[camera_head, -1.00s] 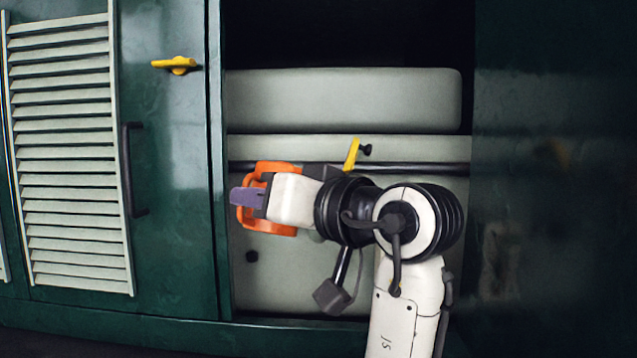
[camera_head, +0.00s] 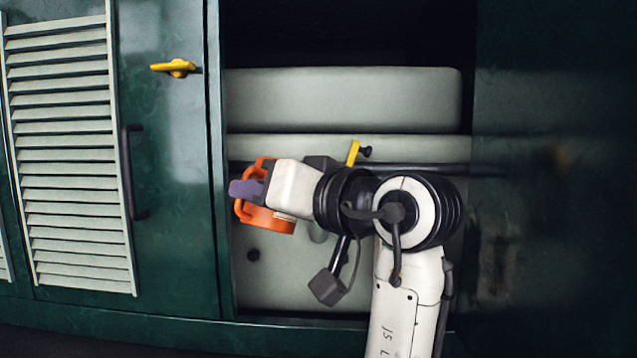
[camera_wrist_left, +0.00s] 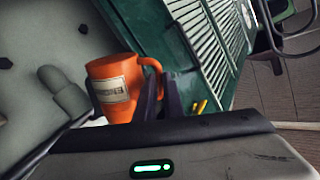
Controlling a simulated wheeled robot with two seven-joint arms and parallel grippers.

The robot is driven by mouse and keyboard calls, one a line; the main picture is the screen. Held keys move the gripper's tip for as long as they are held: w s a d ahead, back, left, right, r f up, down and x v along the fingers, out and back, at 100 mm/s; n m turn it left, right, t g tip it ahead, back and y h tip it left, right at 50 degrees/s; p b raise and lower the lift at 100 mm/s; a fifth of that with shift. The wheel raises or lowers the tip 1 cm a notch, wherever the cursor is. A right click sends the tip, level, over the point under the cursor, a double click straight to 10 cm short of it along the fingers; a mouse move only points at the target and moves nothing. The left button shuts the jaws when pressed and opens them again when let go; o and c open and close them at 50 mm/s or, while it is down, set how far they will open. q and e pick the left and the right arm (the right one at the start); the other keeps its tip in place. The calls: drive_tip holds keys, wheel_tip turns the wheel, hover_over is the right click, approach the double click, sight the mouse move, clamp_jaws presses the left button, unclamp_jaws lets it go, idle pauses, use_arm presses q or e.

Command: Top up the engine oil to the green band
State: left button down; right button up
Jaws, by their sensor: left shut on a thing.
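My left gripper (camera_head: 247,188) is shut on an orange oil jug (camera_head: 268,221) and holds it in front of the engine in the open bay. In the left wrist view the jug (camera_wrist_left: 113,88) carries a pale label, and its handle sits at the dark fingers (camera_wrist_left: 160,98). The jug looks tilted in the head view; its opening and any oil are hidden. The pale grey engine casing (camera_head: 290,290) fills the bay behind it. A yellow lever-like part (camera_head: 352,152) shows above my wrist. I see no green band. My right gripper is not in view.
A green door with a louvred panel (camera_head: 70,160), a black handle (camera_head: 134,172) and a yellow latch (camera_head: 173,68) stands left of the bay. A dark green panel (camera_head: 555,180) bounds the right. A black rail (camera_head: 440,169) crosses the engine.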

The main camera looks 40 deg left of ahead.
sight(253, 170)
use_arm(q)
drive_tip(key=shift+r, duration=0.1)
idle(0.5)
drive_tip(key=shift+r+m+p, duration=0.5)
drive_tip(key=shift+r+p, duration=0.35)
drive_tip(key=shift+p, duration=0.45)
drive_tip(key=shift+r, duration=0.1)
drive_tip(key=shift+w+r+p, duration=0.1)
drive_tip(key=shift+r+p, duration=0.3)
drive_tip(key=shift+p, duration=0.3)
idle(0.6)
drive_tip(key=shift+r+m+p, duration=0.5)
drive_tip(key=shift+p, duration=0.2)
idle(0.5)
drive_tip(key=shift+w+r+p, duration=0.15)
drive_tip(key=shift+r+p, duration=0.35)
drive_tip(key=shift+p, duration=0.3)
